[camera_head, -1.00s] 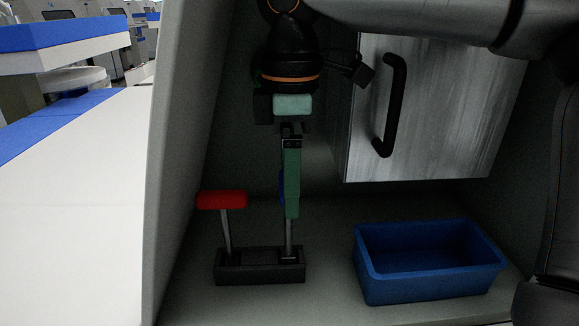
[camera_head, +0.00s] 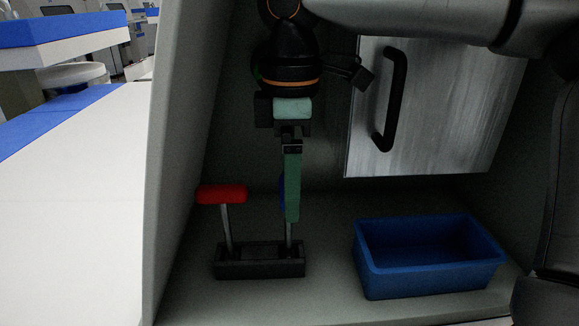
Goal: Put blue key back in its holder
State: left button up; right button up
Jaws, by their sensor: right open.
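The black holder (camera_head: 258,270) stands on the floor of the grey recess. A red-handled key (camera_head: 222,195) stands upright in its left part. The blue key (camera_head: 282,193) is mostly hidden behind my right gripper; only a sliver of its blue handle shows. Its metal shaft goes down to the right part of the holder. My right gripper (camera_head: 292,215) hangs from above with its green finger in front of the blue handle. It is open. The far finger is hidden. My left gripper is not in view.
A blue open bin (camera_head: 430,262) stands to the right of the holder and looks empty. A grey metal door with a black handle (camera_head: 390,100) is above the bin. The slanted grey wall (camera_head: 180,170) bounds the recess on the left, with white and blue surfaces beyond.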

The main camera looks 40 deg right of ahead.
notch_tip(320, 180, up, 12)
jog(key=shift+r, duration=0.25)
dwell(0.3)
